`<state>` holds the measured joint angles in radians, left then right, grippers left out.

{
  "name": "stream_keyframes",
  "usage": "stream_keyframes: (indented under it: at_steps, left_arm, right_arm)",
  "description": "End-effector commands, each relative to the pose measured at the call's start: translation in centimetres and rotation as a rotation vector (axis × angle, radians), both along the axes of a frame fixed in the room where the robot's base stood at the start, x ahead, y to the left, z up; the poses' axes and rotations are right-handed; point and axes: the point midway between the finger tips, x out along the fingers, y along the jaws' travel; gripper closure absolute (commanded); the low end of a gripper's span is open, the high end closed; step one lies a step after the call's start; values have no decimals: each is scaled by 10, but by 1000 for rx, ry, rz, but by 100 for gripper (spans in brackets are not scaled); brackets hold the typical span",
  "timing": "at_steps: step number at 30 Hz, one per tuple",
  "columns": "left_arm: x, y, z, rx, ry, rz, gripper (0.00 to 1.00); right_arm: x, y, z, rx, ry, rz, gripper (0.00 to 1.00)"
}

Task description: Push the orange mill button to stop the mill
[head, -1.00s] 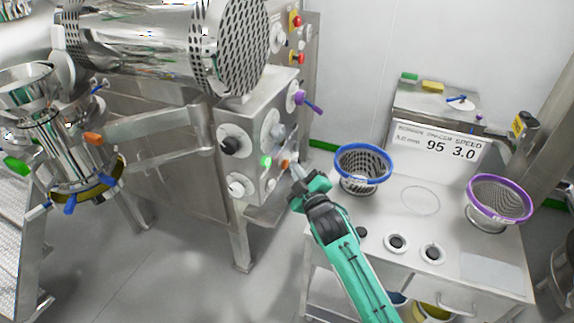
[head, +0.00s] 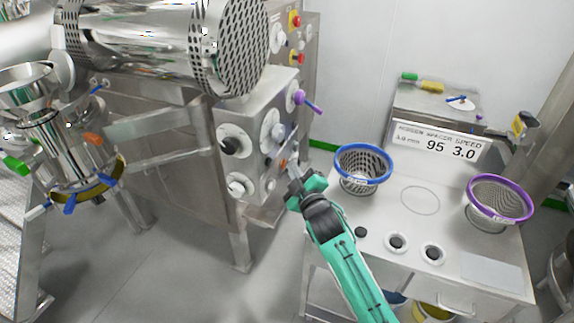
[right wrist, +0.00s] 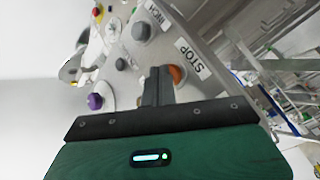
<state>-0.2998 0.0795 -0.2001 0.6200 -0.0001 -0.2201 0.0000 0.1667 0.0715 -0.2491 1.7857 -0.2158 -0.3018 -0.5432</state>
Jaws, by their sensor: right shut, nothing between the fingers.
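The orange button (head: 283,163) is on the side face of the mill's steel control box. It shows in the right wrist view (right wrist: 177,74) beside a STOP label (right wrist: 191,58). My right gripper (head: 293,165) is shut and empty, its fingertips at the orange button. In the right wrist view the fingertips (right wrist: 158,72) overlap the button's left edge; I cannot tell whether they press it. A grey button (right wrist: 141,31) sits near an INCH label. My left gripper is not in view.
A blue-rimmed basket (head: 363,165) and a purple-rimmed basket (head: 500,200) stand on the cart at right, near my right arm. A display (head: 437,143) reads 95 and 3.0. A purple-handled knob (head: 308,102) sticks out above the button.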

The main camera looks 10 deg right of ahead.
Motion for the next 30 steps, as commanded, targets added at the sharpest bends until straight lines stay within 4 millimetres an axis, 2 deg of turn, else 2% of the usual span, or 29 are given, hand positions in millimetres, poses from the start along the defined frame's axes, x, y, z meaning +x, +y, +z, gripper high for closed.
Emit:
stream_keyframes:
  at_steps: [15, 26, 30]
  left_arm:
    - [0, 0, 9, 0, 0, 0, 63]
    - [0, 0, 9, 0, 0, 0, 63]
    - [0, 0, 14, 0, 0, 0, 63]
  right_arm:
    - [-10, -14, 1, 1, 0, 1, 100]
    - [-11, -16, 0, 0, 0, 0, 100]
    - [-16, -24, 1, -2, 0, -1, 100]
